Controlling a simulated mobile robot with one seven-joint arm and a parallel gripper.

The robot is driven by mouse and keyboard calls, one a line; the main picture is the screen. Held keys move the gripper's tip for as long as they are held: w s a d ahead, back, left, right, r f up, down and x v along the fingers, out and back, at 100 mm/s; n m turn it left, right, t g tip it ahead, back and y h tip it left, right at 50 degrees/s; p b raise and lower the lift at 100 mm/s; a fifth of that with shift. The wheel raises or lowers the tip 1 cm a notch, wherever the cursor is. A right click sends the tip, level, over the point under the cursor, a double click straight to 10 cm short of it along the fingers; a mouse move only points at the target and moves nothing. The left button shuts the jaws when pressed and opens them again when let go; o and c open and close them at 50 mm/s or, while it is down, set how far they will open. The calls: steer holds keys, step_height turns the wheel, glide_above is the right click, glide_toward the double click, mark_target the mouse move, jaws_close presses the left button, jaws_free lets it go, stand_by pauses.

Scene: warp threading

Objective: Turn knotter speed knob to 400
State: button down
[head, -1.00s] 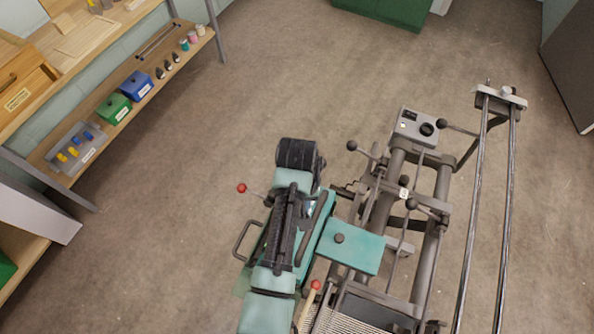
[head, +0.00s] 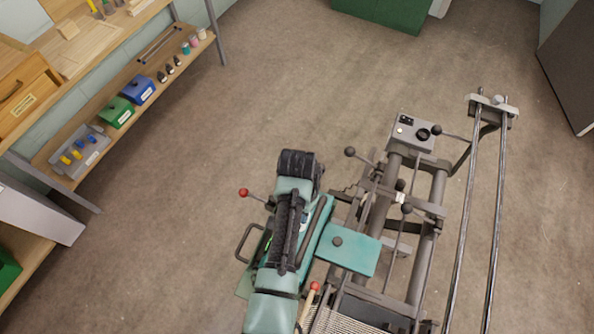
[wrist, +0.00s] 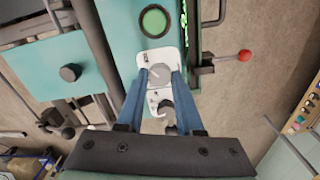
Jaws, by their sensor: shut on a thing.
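In the wrist view a white dial plate (wrist: 145,60) is fixed on the teal knotter housing (wrist: 115,20). A round grey knob (wrist: 160,75) sits on it, with a second, partly covered knob (wrist: 164,106) nearer my palm. My gripper (wrist: 160,82) has its two blue fingers on either side of the grey knob, shut on it. The dial's markings are too small to read, so I cannot tell its setting. In the head view I cannot make out the dial or the fingertips; the teal knotter (head: 322,240) shows there.
A red-tipped lever (wrist: 245,55) and a dark handle (wrist: 210,12) stick out to the right of the housing. A control box (head: 412,133) and long rails (head: 468,200) stand right of the knotter in the head view. Floor behind is clear.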

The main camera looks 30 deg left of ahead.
steer(key=shift+w+r, duration=0.1)
stand_by(0.3)
steer(key=c, duration=0.8)
jaws_free()
steer(key=shift+c, duration=0.2)
step_height(320, 180, up, 13)
steer(key=shift+b, duration=0.3)
